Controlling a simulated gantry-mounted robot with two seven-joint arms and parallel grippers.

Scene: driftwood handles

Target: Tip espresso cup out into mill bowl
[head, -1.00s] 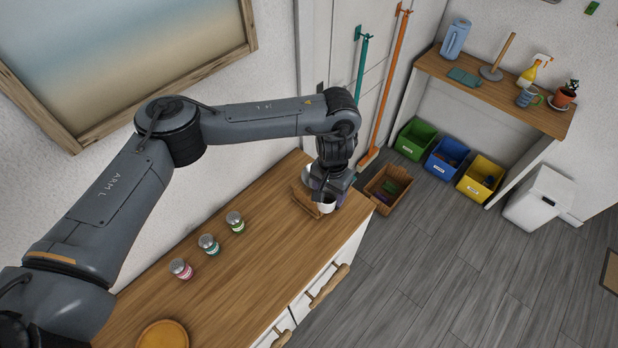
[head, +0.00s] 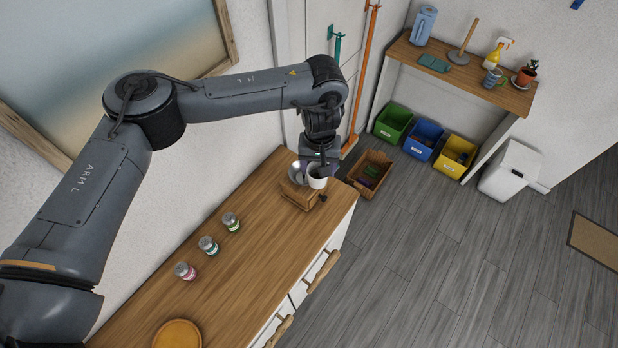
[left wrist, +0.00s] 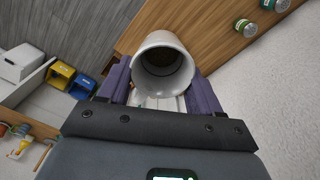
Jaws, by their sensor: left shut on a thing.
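The white espresso cup (head: 317,178) is held by my left gripper (head: 318,167) over the wooden mill (head: 300,196) at the counter's far end. The mill's grey metal bowl (head: 297,172) shows just left of the cup. In the left wrist view, my left gripper (left wrist: 161,88) is shut on the cup (left wrist: 161,49), with purple fingers either side. The cup's mouth faces that camera and its inside looks dark brown. The cup partly hides the bowl, and I cannot tell whether they touch. My right gripper is not in view.
Several lidded jars, including a green one (head: 231,222), stand along the counter (head: 255,262). An orange-brown round dish (head: 178,335) is at the near end. A wicker basket (head: 369,174) is on the floor beyond the counter. The counter's middle is clear.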

